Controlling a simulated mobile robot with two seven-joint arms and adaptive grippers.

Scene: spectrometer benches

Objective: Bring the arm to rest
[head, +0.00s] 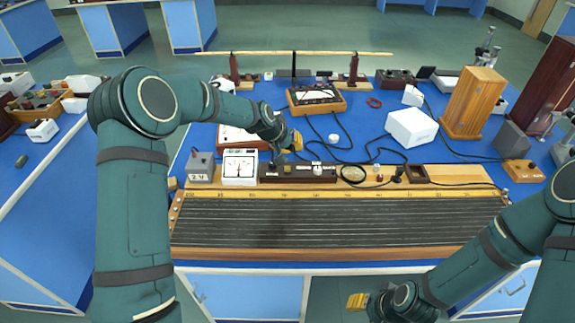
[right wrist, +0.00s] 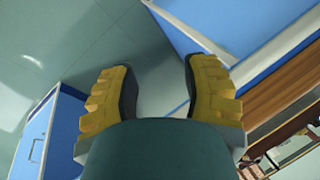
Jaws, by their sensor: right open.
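My left arm reaches over the blue bench, and its gripper (head: 295,142) hangs above the bench behind a dark wooden strip with terminals. Only a little of its yellow fingers shows, so its opening is unclear. My right gripper (head: 357,301) is low in front of the bench's front edge, over the floor. In the right wrist view the two yellow fingers of the right gripper (right wrist: 158,95) stand wide apart. Nothing is between them but a view of floor and blue cabinet.
A long wired wooden board (head: 340,222) lies along the bench front (head: 330,263). A white meter (head: 240,167) and a grey box (head: 200,168) stand behind its left end. A white box (head: 411,128) and a tall wooden box (head: 473,103) stand at right. Open floor lies before the bench.

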